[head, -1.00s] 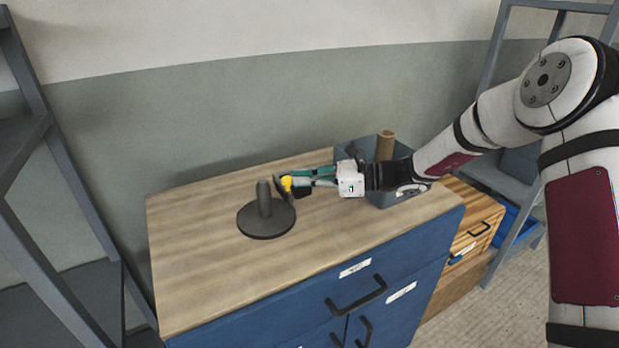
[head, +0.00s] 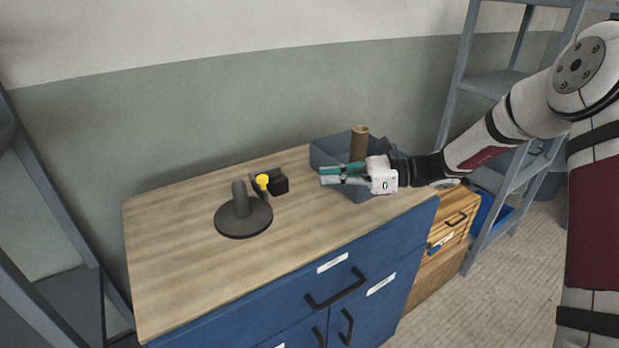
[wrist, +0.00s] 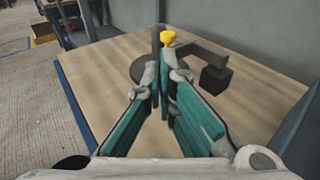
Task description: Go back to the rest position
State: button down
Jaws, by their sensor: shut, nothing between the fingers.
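My gripper (head: 322,176) is shut and empty. It hovers over the right part of the wooden cabinet top, in front of the grey bin, with its green fingers pointing left. In the wrist view its fingertips (wrist: 164,78) meet in the middle of the picture. A dark round base with an upright post (head: 243,217) stands on the cabinet top, left of my gripper and apart from it. Behind the post is a black block (head: 280,182) with a yellow knob (head: 262,181). The yellow knob also shows just above the fingertips in the wrist view (wrist: 168,37).
The blue cabinet (head: 325,285) has a wooden top (head: 180,265), clear at its front left. A grey bin (head: 325,150) holding a brown tube (head: 359,143) stands at the back right. Grey shelving stands on both sides. A wooden drawer unit (head: 455,222) is on the right.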

jog(key=s+d+r+n+g+h, duration=0.1)
jog(key=s+r+n+h, duration=0.15)
jog(key=s, duration=0.45)
jog(key=s+d+r+n+h+p, duration=0.1)
jog(key=s+d+r+n+h, duration=0.1)
jog(key=s+n+h, duration=0.3)
jog(key=s+d+r+n+g+h, duration=0.1)
jog(key=s+r+n+h, duration=0.15)
jog(key=s, duration=0.55)
jog(key=s+d+r+n+t+h, duration=0.2)
jog(key=s+d+n+h, duration=0.1)
jog(key=s+d, duration=0.3)
jog(key=s+d+r+n+t+h+p, duration=0.1)
jog(key=s+d+r+n+t+h, duration=0.1)
jog(key=s+d+n, duration=0.3)
jog(key=shift+s+d+r+n+t+h, duration=0.2)
jog(key=shift+s+d+n+t+h, duration=0.4)
jog(key=shift+s, duration=1.75)
